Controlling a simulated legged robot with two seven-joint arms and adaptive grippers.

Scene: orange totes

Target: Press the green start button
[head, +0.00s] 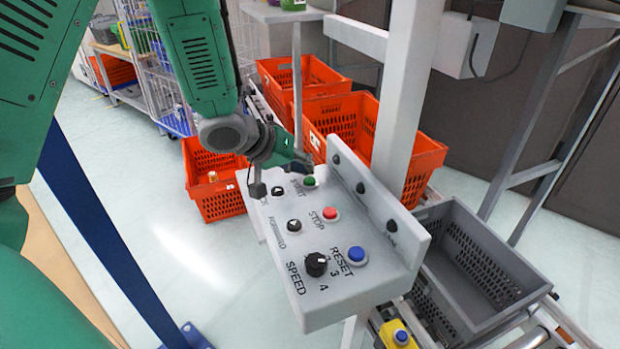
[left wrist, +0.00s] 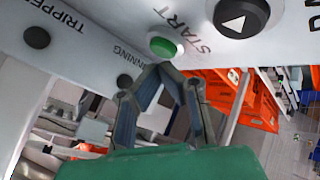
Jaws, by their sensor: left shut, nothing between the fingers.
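The green start button (head: 310,181) sits at the far end of the white control panel (head: 335,283), beside the word START. In the left wrist view the green button (left wrist: 163,47) is round and sits just beyond my fingertips. My left gripper (head: 306,168) is shut and empty, close over the button in the head view. In the left wrist view the left gripper's fingers (left wrist: 158,72) meet at the button's lower edge; I cannot tell if they touch it. My right gripper is not in view.
The panel also carries a red STOP button (head: 331,214), a blue RESET button (head: 356,254) and a black SPEED knob (head: 317,264). A raised white plate (head: 375,200) borders its right side. Orange totes (head: 412,150) and a grey crate (head: 480,265) stand around it.

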